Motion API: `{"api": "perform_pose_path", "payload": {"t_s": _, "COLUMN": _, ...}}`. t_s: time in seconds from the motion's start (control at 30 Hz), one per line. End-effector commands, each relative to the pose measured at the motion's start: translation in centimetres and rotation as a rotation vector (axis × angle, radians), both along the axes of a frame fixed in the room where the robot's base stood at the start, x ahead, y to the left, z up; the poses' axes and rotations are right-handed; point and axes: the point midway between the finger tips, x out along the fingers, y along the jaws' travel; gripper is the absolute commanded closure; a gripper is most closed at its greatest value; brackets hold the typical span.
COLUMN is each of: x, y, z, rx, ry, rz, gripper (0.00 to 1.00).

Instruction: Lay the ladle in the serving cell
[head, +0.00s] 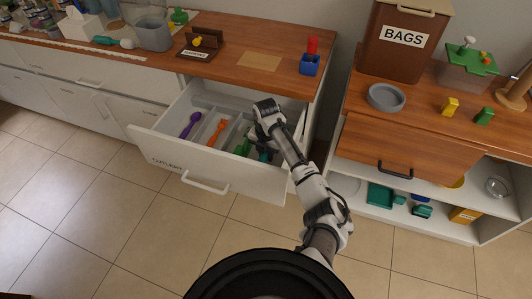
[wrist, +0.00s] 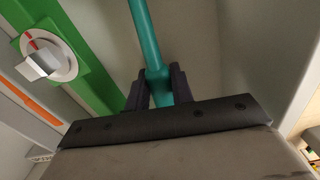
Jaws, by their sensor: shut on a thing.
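My gripper (wrist: 158,88) is shut on a teal handle (wrist: 148,38), which I take to be the ladle's. In the head view a bit of teal (head: 264,156) shows below my gripper (head: 254,138), inside the open drawer (head: 215,173). The gripper is low over the right part of the drawer. The ladle's bowl is hidden or out of frame, and I cannot tell whether the ladle touches the drawer floor. The drawer is split into cells by thin dividers. A purple utensil (head: 190,124), an orange one (head: 216,131) and a green thing (head: 243,147) lie to the left.
The green thing carries a white dial (wrist: 48,57) close beside the handle in the wrist view. The drawer's right wall is near my gripper. A side cabinet (head: 410,140) stands at the right.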

Motion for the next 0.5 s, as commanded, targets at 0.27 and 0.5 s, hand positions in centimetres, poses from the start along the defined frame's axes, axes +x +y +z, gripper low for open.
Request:
{"api": "perform_pose_path", "payload": {"t_s": 0.27, "x": 0.0, "y": 0.01, "z": -0.47, "rx": 0.0, "ry": 0.0, "rz": 0.0, "gripper": 1.0}}
{"api": "perform_pose_path", "payload": {"t_s": 0.5, "x": 0.01, "y": 0.0, "z": -0.39, "rx": 0.0, "ry": 0.0, "rz": 0.0, "gripper": 0.72}}
